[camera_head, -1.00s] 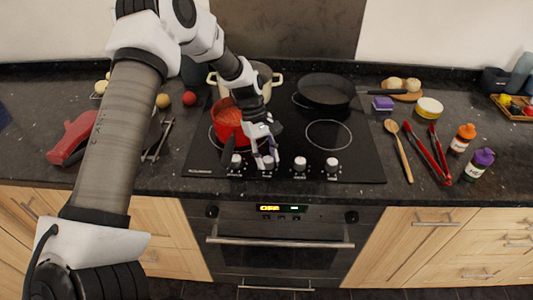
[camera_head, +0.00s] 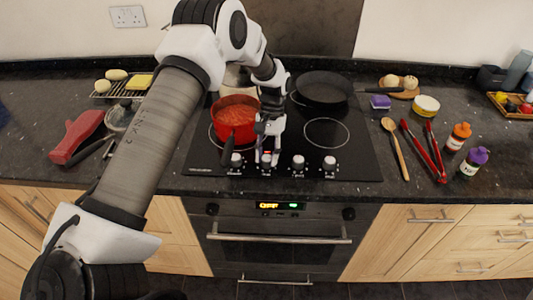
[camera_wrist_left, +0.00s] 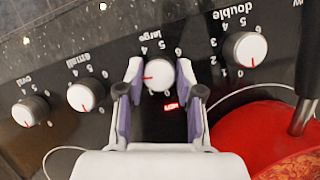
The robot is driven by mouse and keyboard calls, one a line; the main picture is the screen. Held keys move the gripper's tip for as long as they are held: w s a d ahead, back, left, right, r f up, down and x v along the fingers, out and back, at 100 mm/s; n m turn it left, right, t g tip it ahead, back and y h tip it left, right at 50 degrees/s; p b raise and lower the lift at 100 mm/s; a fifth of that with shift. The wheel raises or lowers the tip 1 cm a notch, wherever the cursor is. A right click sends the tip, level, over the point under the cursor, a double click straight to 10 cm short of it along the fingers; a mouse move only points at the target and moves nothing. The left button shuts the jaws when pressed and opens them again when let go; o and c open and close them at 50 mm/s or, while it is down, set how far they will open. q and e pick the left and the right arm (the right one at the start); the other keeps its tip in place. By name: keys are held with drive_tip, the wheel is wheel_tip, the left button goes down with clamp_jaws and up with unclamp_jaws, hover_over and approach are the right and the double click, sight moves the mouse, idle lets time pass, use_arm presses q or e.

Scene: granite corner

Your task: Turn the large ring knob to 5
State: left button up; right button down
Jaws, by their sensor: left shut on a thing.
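The large ring knob (camera_wrist_left: 158,76) is a round white-topped knob with a red pointer line, under the printed word "large" in the left wrist view. Its pointer faces left in that view, away from the lower side where the small ring knob (camera_wrist_left: 86,95) points. My left gripper (camera_wrist_left: 159,84) is shut on the large ring knob, one finger on each side. A small red light (camera_wrist_left: 173,105) glows beside the knob. My right gripper is not in view.
The double ring knob (camera_head: 236,160) and the small ring knob (camera_head: 298,160) stand close on either side, with the oval knob (camera_head: 329,163) farther right. A red pot (camera_head: 236,108) of red food sits just behind, its dark handle pointing toward the knobs. A black pan (camera_head: 325,88) stands behind right.

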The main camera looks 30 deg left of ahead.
use_arm(q)
drive_tip(key=m+y+p, duration=0.1)
drive_tip(key=m+y, duration=0.1)
drive_tip(key=m, duration=0.3)
drive_tip(key=shift+d+m, duration=0.15)
drive_tip(key=shift+m, duration=0.15)
drive_tip(key=m+y, duration=0.1)
drive_tip(key=m, duration=0.1)
drive_tip(key=m+y+p, duration=0.1)
drive_tip(key=m, duration=0.2)
drive_tip(key=shift+s+d+t, duration=0.1)
drive_tip(key=shift+t, duration=0.2)
drive_tip(key=m+t+y+p, duration=0.1)
drive_tip(key=m, duration=0.3)
drive_tip(key=shift+d+m, duration=0.1)
drive_tip(key=shift+m, duration=0.3)
drive_tip(key=m+t, duration=0.1)
drive_tip(key=m, duration=0.1)
drive_tip(key=m+t+y, duration=0.1)
drive_tip(key=m, duration=0.1)
drive_tip(key=shift+s+f+m, duration=0.1)
drive_tip(key=shift+m, duration=0.3)
drive_tip(key=o, duration=1.2)
drive_tip(key=shift+c, duration=0.2)
drive_tip(key=shift+d, duration=0.1)
